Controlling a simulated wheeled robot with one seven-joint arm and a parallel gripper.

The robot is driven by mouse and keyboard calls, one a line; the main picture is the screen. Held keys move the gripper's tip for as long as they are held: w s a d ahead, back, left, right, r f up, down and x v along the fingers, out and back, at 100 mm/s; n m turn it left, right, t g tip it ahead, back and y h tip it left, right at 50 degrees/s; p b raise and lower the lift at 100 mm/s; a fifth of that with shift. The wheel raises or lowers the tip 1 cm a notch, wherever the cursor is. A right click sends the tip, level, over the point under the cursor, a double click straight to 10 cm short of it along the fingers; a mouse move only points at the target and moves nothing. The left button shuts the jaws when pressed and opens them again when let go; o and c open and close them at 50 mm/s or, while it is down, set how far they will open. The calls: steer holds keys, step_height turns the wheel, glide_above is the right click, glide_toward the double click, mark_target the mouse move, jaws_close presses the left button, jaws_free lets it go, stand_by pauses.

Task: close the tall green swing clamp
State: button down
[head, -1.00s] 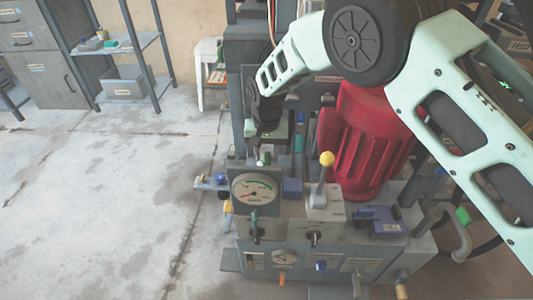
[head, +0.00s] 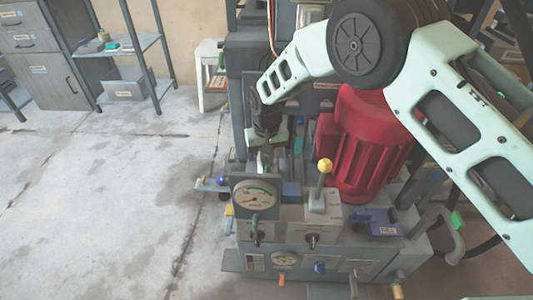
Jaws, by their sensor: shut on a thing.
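My gripper (head: 264,152) hangs at the end of my pale green arm, just behind the round pressure gauge (head: 256,197) on the press. Its fingers are small in the head view and partly hidden by the gauge panel. They are shut around a small green piece (head: 265,161), which looks like the top of the tall green swing clamp. The clamp's lower part and its base are hidden behind the gauge, so I cannot tell its exact angle.
A red ribbed motor (head: 352,140) stands close on the right of my gripper. A yellow-knobbed lever (head: 325,167) rises in front of it. A blue block (head: 291,190) sits right of the gauge. The floor (head: 110,215) at left is clear.

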steer(key=n+p, duration=0.2)
steer(key=n, duration=0.1)
steer(key=shift+r+n, duration=0.15)
steer(key=shift+n, duration=0.25)
steer(key=n+p, duration=0.1)
steer(key=n, duration=0.2)
steer(key=shift+n, duration=0.3)
steer(key=n+p, duration=0.1)
steer(key=n, duration=0.2)
steer(key=shift+n, duration=1.9)
steer(key=c, duration=1.4)
jaws_free()
steer(key=shift+c, duration=0.2)
